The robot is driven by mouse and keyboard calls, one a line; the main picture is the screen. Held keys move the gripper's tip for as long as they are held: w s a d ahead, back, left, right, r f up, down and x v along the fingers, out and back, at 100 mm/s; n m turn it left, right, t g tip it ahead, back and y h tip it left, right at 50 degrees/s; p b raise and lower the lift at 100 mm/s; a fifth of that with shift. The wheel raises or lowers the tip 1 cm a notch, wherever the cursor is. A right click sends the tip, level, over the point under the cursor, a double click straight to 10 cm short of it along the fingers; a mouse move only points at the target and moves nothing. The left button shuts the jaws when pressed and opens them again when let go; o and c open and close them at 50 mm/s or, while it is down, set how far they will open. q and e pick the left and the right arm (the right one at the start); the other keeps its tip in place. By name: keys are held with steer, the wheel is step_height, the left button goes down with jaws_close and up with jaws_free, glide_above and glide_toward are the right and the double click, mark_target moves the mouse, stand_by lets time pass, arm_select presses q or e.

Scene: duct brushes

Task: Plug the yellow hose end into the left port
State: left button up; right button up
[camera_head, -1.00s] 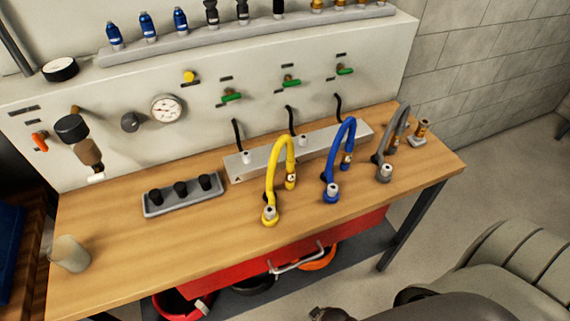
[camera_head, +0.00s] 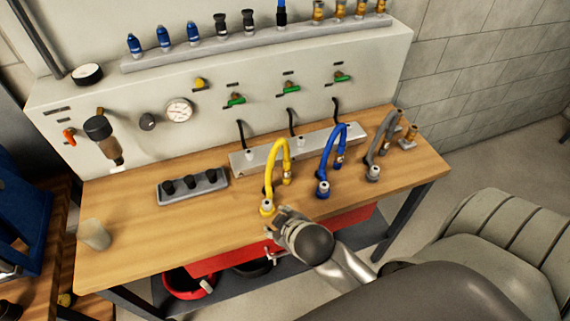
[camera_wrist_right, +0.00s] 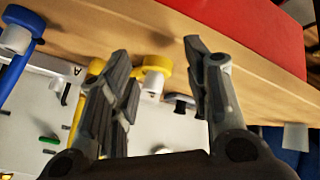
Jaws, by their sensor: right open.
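The yellow hose (camera_head: 268,170) stands in an arch on the workbench, in front of the grey port block (camera_head: 240,168). Its near end (camera_head: 267,207) is a yellow collar with a pale metal fitting, low at the bench's front edge. The left port (camera_head: 249,154) is a small pale fitting on the block, behind and left of the hose. My right gripper (camera_head: 277,221) is at the front edge, close to the near end. In the wrist view the open fingers (camera_wrist_right: 158,52) have the yellow end (camera_wrist_right: 153,66) showing between them, apparently beyond the tips; contact cannot be told.
The blue hose (camera_head: 325,165) and grey hose (camera_head: 380,150) stand to the right. A grey tray with black plugs (camera_head: 165,198) lies left of the block, and a beaker (camera_head: 95,235) stands at the left corner. A red drawer (camera_head: 345,220) is below the bench.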

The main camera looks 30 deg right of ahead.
steer(key=w+a+r+n+t+y, duration=0.4)
steer(key=w+r+n+t, duration=0.55)
steer(key=w+r, duration=0.65)
steer(key=a+r+n+g+y, duration=0.2)
steer(key=a+r+n+y, duration=0.3)
steer(key=n, duration=0.4)
steer(key=a+r+n+g+y, duration=0.1)
steer(key=a+r+n+y, duration=0.2)
steer(key=a+n+y, duration=0.45)
steer(key=n+g+h+p, duration=0.2)
steer(key=n+g+h, duration=1.3)
steer(key=n, duration=0.6)
glide_toward(287, 159)
step_height(287, 159, down, 6)
steer(key=shift+s+r, duration=0.15)
steer(key=shift+r, duration=0.05)
arm_select(q)
steer(key=shift+w+r, duration=0.1)
steer(key=shift+r, duration=0.7)
arm_select(e)
steer(key=shift+a+f, duration=0.1)
